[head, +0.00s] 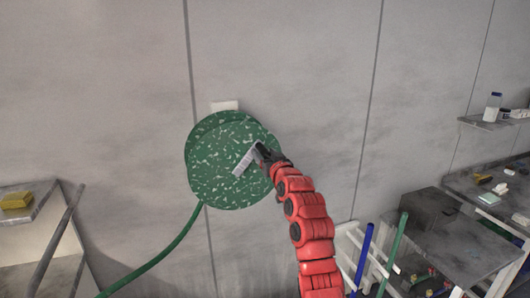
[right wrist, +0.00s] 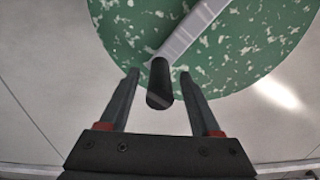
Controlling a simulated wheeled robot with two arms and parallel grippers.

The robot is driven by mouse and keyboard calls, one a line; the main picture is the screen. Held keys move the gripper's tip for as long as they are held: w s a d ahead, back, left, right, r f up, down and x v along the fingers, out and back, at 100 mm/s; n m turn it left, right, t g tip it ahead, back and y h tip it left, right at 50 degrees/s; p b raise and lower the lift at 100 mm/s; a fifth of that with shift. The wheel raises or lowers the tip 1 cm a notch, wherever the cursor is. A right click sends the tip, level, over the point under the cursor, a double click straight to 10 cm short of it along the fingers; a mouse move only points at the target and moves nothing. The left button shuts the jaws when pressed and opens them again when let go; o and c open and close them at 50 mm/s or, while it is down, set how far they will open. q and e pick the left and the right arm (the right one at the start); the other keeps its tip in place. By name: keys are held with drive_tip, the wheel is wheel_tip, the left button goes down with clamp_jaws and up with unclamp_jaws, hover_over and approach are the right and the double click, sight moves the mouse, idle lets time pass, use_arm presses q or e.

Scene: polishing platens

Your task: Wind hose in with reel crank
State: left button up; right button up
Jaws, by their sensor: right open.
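The hose reel (head: 215,165) is a round, green, speckled drum on the grey wall. Its crank is a pale grey arm (head: 243,163) across the drum face, and it also shows in the right wrist view (right wrist: 190,32). The crank's dark handle (right wrist: 159,84) sticks out toward my right gripper (right wrist: 160,82), which is open with one finger on each side of the handle. I see gaps at both fingers. The green hose (head: 165,250) hangs from the reel's underside and runs down to the left. My left gripper is not in view.
A shelf with a yellow block (head: 15,200) stands at the left. At the right are a dark box (head: 422,215) on a table, a blue pole (head: 364,255), a green pole (head: 393,250) and a wall shelf with a bottle (head: 492,107). The wall around the reel is clear.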

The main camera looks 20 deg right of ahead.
clamp_jaws()
idle(0.4)
idle(1.1)
